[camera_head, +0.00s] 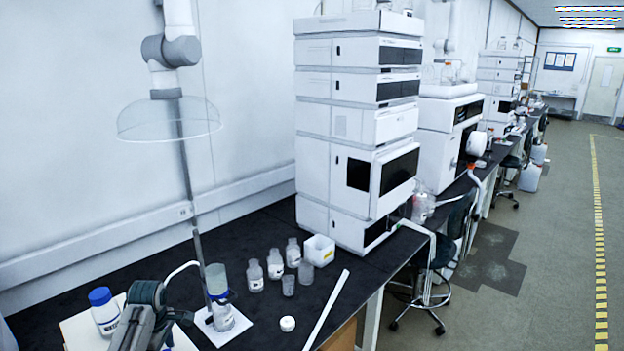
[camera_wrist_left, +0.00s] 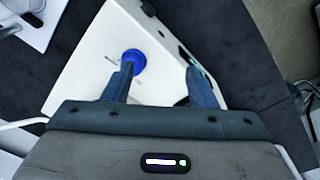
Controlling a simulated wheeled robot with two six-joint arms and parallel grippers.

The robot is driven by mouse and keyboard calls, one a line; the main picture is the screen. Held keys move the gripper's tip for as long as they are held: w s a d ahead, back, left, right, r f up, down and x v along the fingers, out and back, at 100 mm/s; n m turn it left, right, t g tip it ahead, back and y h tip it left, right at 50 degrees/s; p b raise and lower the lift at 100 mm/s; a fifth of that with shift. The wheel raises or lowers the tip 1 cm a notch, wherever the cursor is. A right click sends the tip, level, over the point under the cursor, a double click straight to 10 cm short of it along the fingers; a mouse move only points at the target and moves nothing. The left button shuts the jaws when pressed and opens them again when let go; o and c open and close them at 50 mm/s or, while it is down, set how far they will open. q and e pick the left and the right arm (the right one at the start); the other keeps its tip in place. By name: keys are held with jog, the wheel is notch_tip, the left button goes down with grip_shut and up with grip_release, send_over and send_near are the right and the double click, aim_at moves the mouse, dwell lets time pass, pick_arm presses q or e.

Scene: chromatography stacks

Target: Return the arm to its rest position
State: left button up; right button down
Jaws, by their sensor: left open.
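My left arm (camera_head: 140,318) shows at the bottom left of the head view, just right of a white bottle with a blue cap (camera_head: 104,312). In the left wrist view my left gripper (camera_wrist_left: 163,75) is open, with its two dark fingers apart and nothing between them. A blue round cap (camera_wrist_left: 136,58) shows below, partly covered by the left finger, over a white surface (camera_wrist_left: 95,65). I cannot tell the height of the fingers above it. My right gripper is not in view.
The black bench (camera_head: 150,265) holds several clear bottles (camera_head: 275,264), a white box (camera_head: 319,250), a white lid (camera_head: 287,323) and a filter flask on a white pad (camera_head: 223,325). A tall white instrument stack (camera_head: 355,125) stands behind. A stool (camera_head: 425,285) stands by the bench.

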pick_arm(q)
jog(key=s+d+f+m+t, duration=0.1)
jog(key=s+d+f+m, duration=0.35)
jog(key=s, duration=0.45)
jog(key=s+d+f+m, duration=0.3)
jog(key=s+m, duration=0.2)
jog(key=s, duration=0.4)
jog(key=s+d+r+m+t, duration=0.1)
jog(key=s+d+r+m, duration=0.15)
jog(key=s, duration=0.45)
jog(key=s+d+r+m+t, duration=0.1)
jog(key=s+r+m, duration=0.1)
jog(key=s+m, duration=0.35)
jog(key=s+d+r+m, duration=0.1)
jog(key=s+d+r, duration=0.15)
jog(key=s, duration=0.55)
jog(key=a+f+g+b, duration=0.1)
jog(key=a+f+b, duration=0.15)
jog(key=f, duration=1.65)
jog(key=a+f+b, duration=0.1)
jog(key=f+b, duration=0.3)
jog(key=f, duration=1.5)
jog(key=s+f+g+b, duration=0.1)
jog(key=s+f+b, duration=0.4)
jog(key=s+f, duration=1.3)
notch_tip(320, 180, down, 4)
jog(key=shift+s+a+f, duration=0.2)
jog(key=shift+s+a, duration=0.15)
